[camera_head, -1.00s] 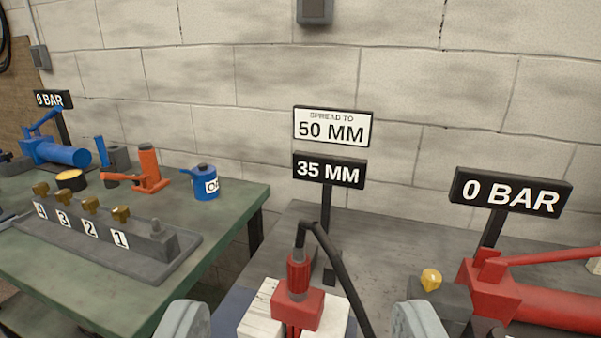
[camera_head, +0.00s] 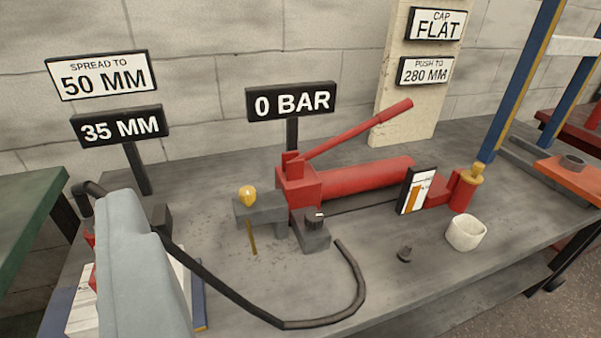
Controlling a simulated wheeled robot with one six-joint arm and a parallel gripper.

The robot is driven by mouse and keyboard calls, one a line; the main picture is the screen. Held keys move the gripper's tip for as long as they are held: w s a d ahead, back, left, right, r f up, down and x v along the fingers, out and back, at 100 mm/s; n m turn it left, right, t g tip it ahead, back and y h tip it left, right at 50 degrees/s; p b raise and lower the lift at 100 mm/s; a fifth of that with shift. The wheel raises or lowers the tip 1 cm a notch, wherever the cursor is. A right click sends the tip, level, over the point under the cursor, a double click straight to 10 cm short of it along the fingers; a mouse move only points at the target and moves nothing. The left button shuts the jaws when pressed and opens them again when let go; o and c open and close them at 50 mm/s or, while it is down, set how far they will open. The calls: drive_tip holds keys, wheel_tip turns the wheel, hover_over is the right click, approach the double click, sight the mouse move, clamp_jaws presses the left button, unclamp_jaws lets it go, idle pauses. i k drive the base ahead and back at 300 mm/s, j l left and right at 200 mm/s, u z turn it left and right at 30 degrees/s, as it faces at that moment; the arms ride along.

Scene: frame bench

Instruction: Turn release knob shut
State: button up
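A red hand pump (camera_head: 350,185) lies on the grey bench, with its lever slanting up to the right. At its left end is a grey block (camera_head: 260,208) with a yellow knob (camera_head: 248,195) on top and a thin brass pin below. A small dark knob (camera_head: 315,219) with a white mark sits on the grey block at the pump's front. I cannot tell which knob is the release knob. My gripper (camera_head: 135,215) shows as one grey shape at lower left, apart from the pump. Its opening is not visible, and it hides part of the red spreader (camera_head: 90,240).
A sign (camera_head: 292,102) reading 0 BAR stands behind the pump. A black hose (camera_head: 330,322) loops across the bench front. A white cup (camera_head: 466,233), a small dark fitting (camera_head: 405,254) and a card (camera_head: 415,190) are right. A blue press frame (camera_head: 520,80) stands farther right.

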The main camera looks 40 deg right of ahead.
sight(314, 219)
drive_tip(key=l+z, duration=0.15)
drive_tip(key=z, duration=0.35)
drive_tip(key=k+l+z, duration=0.1)
drive_tip(key=z, duration=0.4)
drive_tip(key=u, duration=0.3)
